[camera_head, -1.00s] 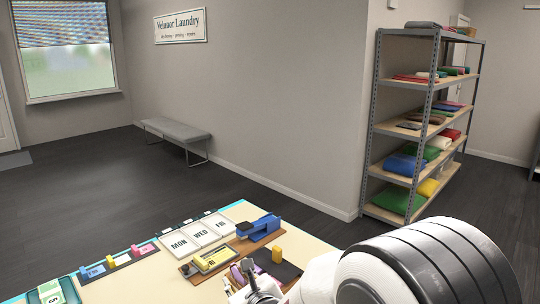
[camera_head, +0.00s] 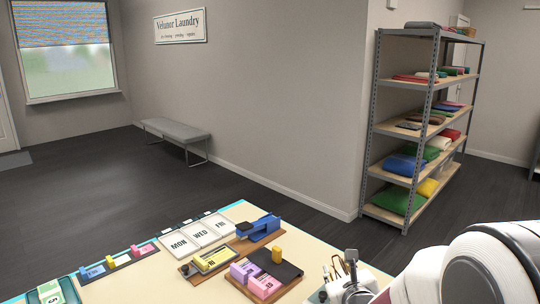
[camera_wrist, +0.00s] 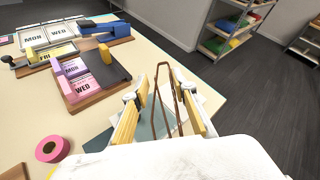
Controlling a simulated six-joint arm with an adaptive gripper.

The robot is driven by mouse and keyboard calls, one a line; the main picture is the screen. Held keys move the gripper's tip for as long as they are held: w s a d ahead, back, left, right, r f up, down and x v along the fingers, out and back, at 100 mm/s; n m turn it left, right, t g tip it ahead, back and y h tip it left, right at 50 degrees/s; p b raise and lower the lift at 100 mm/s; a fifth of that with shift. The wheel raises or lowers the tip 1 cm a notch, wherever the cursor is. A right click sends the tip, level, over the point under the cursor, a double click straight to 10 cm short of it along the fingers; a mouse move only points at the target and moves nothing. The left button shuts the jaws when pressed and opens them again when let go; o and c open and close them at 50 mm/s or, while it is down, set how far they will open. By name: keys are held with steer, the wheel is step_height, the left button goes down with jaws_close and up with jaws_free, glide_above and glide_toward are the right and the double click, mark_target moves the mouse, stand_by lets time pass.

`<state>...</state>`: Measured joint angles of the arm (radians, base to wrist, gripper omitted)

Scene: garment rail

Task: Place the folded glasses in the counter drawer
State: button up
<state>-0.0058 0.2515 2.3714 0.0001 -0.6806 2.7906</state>
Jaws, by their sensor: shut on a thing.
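The glasses (camera_wrist: 162,92) show as a thin brown frame between my gripper's yellow-padded fingers (camera_wrist: 163,108) in the wrist view. My gripper is shut on them, and they stand upright above the counter (camera_wrist: 35,120) near its right edge. In the head view, my gripper (camera_head: 342,278) is at the counter's lower right, with thin brown parts of the glasses (camera_head: 337,268) beside it. A grey-blue and white area lies behind the fingers in the wrist view; I cannot tell what it is. I cannot make out the counter drawer.
A brown tray (camera_wrist: 78,101) with pink and purple day blocks lies left of my gripper. A pink tape roll (camera_wrist: 52,148), a blue stapler-like tool (camera_head: 260,227) and white day cards (camera_head: 200,234) are also on the counter. A shelf rack (camera_head: 372,120) stands beyond it.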

steer(key=shift+d, duration=0.2)
steer(key=shift+w+f, duration=0.25)
steer(key=shift+f, duration=0.35)
steer(key=shift+w+f, duration=0.25)
steer(key=shift+f, duration=0.35)
stand_by(0.5)
steer(key=s+d+f+m+g+h, duration=0.1)
steer(key=s+d+f+m+h, duration=0.15)
steer(key=d, duration=0.55)
steer(key=s+d+f+m+g+h, duration=0.1)
steer(key=s+d+m+h, duration=0.15)
steer(key=d, duration=0.55)
steer(key=s+d+f+m+h, duration=0.2)
steer(key=d+h, duration=0.1)
steer(key=d, duration=0.5)
steer(key=w+a+f+n+y, duration=0.1)
steer(key=w+a+f+y, duration=0.1)
steer(key=a+f, duration=0.2)
steer(key=w+a+f+n+t+y, duration=0.1)
steer(key=a+f, duration=0.4)
steer(key=f, duration=0.6)
steer(key=w+a+f+n+y, duration=0.3)
steer(key=w+a+f, duration=0.1)
steer(key=f, duration=0.4)
steer(key=shift+a+f+t, duration=0.25)
steer(key=shift+t, duration=0.15)
